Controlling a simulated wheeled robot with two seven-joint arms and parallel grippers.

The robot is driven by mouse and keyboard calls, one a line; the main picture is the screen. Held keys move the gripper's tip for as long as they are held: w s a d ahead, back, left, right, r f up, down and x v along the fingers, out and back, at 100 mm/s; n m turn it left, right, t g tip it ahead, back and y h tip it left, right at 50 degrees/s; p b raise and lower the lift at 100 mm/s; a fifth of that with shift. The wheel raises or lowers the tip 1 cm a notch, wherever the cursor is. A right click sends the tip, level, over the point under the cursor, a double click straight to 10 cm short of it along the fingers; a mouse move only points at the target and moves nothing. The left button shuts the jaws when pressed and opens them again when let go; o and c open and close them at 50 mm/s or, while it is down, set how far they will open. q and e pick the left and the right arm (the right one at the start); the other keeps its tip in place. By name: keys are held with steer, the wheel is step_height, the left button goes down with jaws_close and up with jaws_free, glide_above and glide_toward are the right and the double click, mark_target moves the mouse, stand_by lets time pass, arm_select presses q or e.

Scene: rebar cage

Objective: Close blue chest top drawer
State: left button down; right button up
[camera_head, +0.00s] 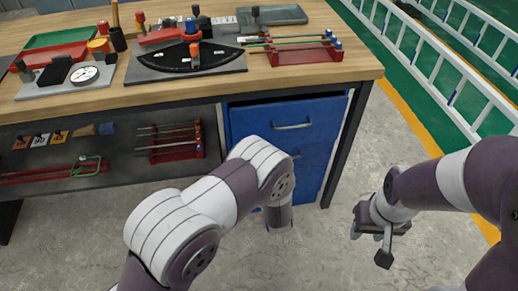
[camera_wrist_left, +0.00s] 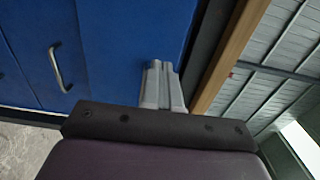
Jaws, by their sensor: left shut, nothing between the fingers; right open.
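The blue chest (camera_head: 320,165) stands under the right end of the workbench. Its top drawer (camera_head: 255,122) has a grey bar handle (camera_head: 292,126), and a narrow dark gap shows along its top edge. My left arm reaches toward the chest and covers part of its lower front; its fingers are hidden in the head view. In the left wrist view my left gripper (camera_wrist_left: 162,70) is shut and empty, its fingertips close to a blue front (camera_wrist_left: 125,45); I cannot tell whether they touch. A handle (camera_wrist_left: 57,68) shows there too. My right gripper (camera_head: 375,235) is open and empty, right of the chest.
The wooden workbench (camera_head: 300,85) holds trays, gauges and tools. A dark table leg (camera_head: 347,140) stands beside the chest. A lower shelf (camera_head: 110,155) with tools lies left. White ladder-like frames (camera_head: 435,65) lie at the upper right. Grey floor (camera_head: 330,240) is open between my arms.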

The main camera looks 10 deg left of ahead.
mark_target(254, 121)
arm_select(q)
steer(key=b+x, duration=0.2)
steer(key=x, duration=0.8)
steer(key=shift+d+f, duration=0.1)
steer(key=shift+f, duration=0.1)
steer(key=shift+w+r, duration=0.1)
steer(key=shift+w, duration=0.35)
steer(key=shift+w, duration=0.1)
